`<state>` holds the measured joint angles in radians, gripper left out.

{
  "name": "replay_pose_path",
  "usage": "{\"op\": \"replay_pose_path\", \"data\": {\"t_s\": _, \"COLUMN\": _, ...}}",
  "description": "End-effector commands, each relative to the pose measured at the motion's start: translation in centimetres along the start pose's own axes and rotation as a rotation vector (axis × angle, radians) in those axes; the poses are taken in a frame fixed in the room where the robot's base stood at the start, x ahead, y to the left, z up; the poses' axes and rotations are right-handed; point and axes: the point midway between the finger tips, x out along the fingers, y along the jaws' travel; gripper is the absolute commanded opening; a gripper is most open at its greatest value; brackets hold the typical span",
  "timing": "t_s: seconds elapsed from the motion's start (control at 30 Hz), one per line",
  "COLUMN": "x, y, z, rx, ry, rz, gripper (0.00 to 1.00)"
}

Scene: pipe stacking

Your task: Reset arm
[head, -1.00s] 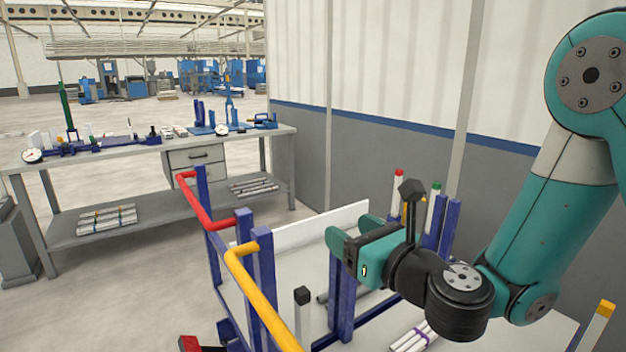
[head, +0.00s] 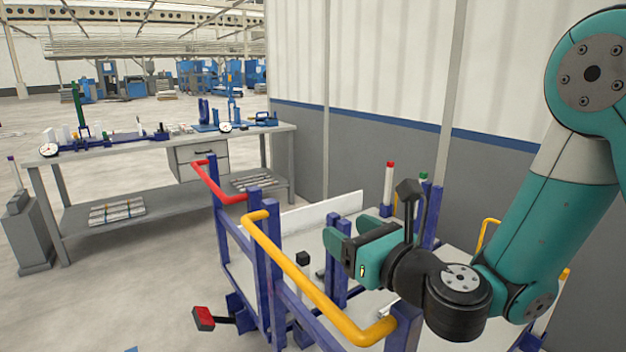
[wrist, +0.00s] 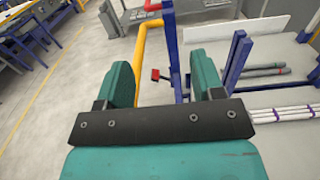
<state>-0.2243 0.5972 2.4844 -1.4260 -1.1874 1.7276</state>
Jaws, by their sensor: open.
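My gripper (head: 338,240) is teal with a dark palm plate and hangs at the end of my bent arm, over the cart with blue posts (head: 262,285). In the wrist view its two teal fingers (wrist: 163,85) stand wide apart with nothing between them. Beyond the fingers, the floor and the cart's yellow rail (wrist: 141,50) show. I see nothing held. The arm is folded, with the forearm coming down from the upper right in the head view.
The cart has a yellow rail (head: 300,275), a red rail (head: 215,185) and a red pedal (head: 204,318). White pipes (wrist: 288,113) and grey pipes (wrist: 265,71) lie on it. A workbench (head: 150,160) stands at the left, with open floor before it. A wall is behind the cart.

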Motion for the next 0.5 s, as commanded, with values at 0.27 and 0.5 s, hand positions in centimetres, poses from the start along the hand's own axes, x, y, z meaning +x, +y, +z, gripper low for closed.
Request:
{"op": "replay_pose_path", "data": {"t_s": 0.27, "x": -0.7, "y": 1.7, "z": 1.3, "rx": -0.195, "ry": -0.016, "rz": 0.114, "gripper": 0.61}}
{"op": "replay_pose_path", "data": {"t_s": 0.5, "x": -1.9, "y": 4.9, "z": 2.6, "rx": -0.498, "ry": -0.045, "rz": 0.292, "gripper": 0.61}}
